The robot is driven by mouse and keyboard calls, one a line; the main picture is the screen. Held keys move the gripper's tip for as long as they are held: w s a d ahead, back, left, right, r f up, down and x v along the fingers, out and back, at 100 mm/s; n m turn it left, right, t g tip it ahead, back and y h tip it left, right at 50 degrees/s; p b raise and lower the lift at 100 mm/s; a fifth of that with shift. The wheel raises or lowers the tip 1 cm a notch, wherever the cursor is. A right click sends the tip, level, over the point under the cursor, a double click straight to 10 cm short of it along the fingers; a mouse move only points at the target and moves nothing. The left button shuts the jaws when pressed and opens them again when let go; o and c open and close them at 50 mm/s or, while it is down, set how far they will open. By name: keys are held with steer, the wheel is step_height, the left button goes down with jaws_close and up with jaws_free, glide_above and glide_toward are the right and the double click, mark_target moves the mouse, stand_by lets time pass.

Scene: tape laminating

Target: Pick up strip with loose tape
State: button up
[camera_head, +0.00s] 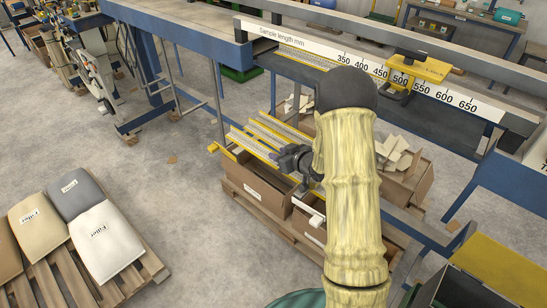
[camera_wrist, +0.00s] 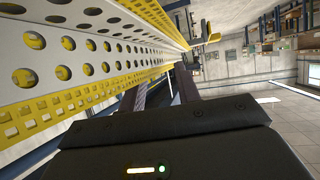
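Several long perforated strips with yellow edges (camera_head: 262,136) lie side by side under the blue bench in the head view, above cardboard boxes. In the wrist view a perforated strip (camera_wrist: 90,70) fills the upper left, very close, with rows of round and square holes. I cannot tell which strip has loose tape. My gripper (camera_head: 297,162) is at the right-hand side of the strips, partly hidden by my own arm. In the wrist view its two dark fingers (camera_wrist: 160,88) stand apart, with nothing visible between them. Whether a finger touches the strip is unclear.
A blue bench (camera_head: 185,18) with a sample length scale (camera_head: 330,52) and a yellow slider (camera_head: 420,67) runs above the strips. Cardboard boxes (camera_head: 262,178) stand on a pallet below. Filler bags (camera_head: 104,240) lie on a pallet at left. Floor between is clear.

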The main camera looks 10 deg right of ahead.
stand_by(0.5)
jaws_close()
steer(key=shift+r, duration=0.1)
step_height(320, 180, up, 10)
stand_by(0.6)
steer(key=shift+f, duration=0.2)
stand_by(0.3)
